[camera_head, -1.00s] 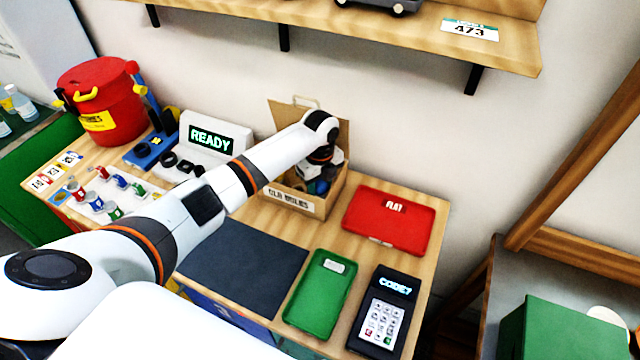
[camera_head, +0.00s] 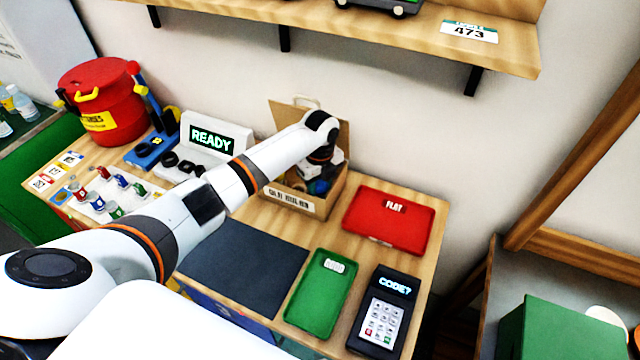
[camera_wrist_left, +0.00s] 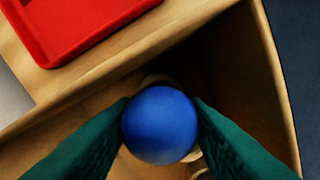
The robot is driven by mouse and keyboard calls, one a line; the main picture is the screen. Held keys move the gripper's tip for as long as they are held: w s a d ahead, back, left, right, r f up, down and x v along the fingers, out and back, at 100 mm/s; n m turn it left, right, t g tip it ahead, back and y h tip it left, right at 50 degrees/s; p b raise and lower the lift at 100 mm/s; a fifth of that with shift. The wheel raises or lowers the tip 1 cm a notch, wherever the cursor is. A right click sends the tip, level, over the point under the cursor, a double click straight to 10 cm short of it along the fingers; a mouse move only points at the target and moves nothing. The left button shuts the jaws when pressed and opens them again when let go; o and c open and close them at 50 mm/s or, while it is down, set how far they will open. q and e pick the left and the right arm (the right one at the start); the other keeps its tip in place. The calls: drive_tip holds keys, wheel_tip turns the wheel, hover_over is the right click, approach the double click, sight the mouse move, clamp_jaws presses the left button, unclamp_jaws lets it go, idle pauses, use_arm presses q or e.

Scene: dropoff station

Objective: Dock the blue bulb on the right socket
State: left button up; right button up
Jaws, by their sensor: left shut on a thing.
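The blue bulb (camera_wrist_left: 160,125) is a round blue ball between the two green fingertips of my left gripper (camera_wrist_left: 160,130) in the left wrist view. The gripper is shut on it. In the head view the gripper is down inside an open cardboard box (camera_head: 334,200), and a bit of blue (camera_head: 318,187) shows there; the fingers are mostly hidden. A white device (camera_head: 218,140) with a READY display stands left of the box. It has several black rings (camera_head: 170,159) in front; I cannot tell which is the right socket. My right gripper is out of view.
A red tray (camera_head: 417,240) lies right of the box; it also shows in the left wrist view (camera_wrist_left: 58,48). A dark mat (camera_head: 243,268), green tray (camera_head: 307,305) and keypad (camera_head: 385,315) lie in front. A red bucket (camera_head: 120,120) stands far left. A wooden shelf (camera_head: 400,40) hangs above.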

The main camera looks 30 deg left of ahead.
sight(320, 181)
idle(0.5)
use_arm(q)
drive_tip(key=shift+f, duration=0.6)
idle(0.3)
drive_tip(key=o, duration=0.5)
wheel_tip(320, 181, up, 6)
drive_tip(key=p, duration=0.5)
drive_tip(key=shift+f, duration=0.2)
drive_tip(key=shift+r+p, duration=0.3)
drive_tip(key=shift+r, duration=2.4)
drive_tip(key=shift+s+f, duration=0.1)
